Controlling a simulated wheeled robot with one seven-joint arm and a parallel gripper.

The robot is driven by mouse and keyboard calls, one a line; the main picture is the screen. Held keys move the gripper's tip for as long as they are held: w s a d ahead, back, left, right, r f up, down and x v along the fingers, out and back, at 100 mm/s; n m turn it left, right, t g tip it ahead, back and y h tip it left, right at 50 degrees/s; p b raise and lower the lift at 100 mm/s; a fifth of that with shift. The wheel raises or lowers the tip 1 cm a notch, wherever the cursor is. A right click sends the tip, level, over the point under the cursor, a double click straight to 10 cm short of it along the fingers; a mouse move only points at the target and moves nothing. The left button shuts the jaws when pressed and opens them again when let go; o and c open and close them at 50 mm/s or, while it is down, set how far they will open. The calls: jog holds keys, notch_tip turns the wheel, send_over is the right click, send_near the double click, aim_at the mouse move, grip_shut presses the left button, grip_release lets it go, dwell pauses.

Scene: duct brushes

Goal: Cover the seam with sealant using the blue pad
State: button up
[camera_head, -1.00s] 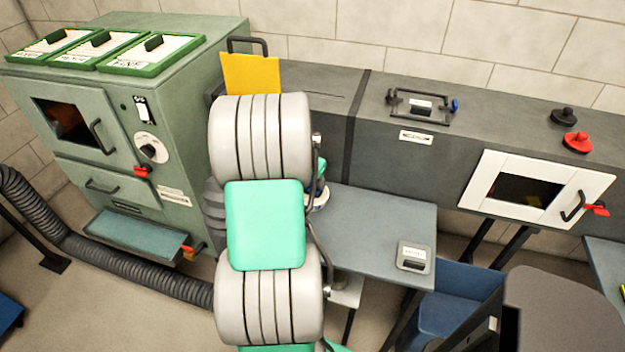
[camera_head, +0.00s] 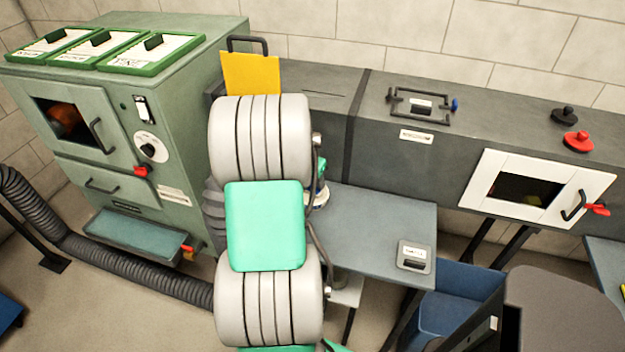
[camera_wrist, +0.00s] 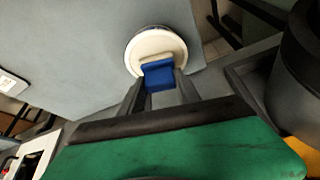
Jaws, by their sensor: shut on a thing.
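In the wrist view my gripper (camera_wrist: 160,88) is shut on the blue pad (camera_wrist: 158,73). The pad is over the near part of a round white dish (camera_wrist: 178,42) with a cream-coloured surface; I cannot tell whether they touch. In the head view my arm hides the gripper and pad, and only an edge of the dish (camera_head: 321,198) shows on the grey table (camera_head: 385,225). A dark vertical band (camera_head: 357,120) crosses the long grey duct (camera_head: 430,165); it may be the seam. No sealant is visible on it.
A green cabinet (camera_head: 185,110) stands left, with a yellow plate (camera_head: 250,74) beside it. A small grey device (camera_head: 414,257) lies on the table's front right corner. The duct has a white-framed door (camera_head: 537,190). A blue bin (camera_head: 465,285) stands below. The table's middle is clear.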

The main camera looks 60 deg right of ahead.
jog(key=shift+f, duration=0.1)
jog(key=shift+r+p, duration=2.1)
jog(key=shift+r, duration=1.45)
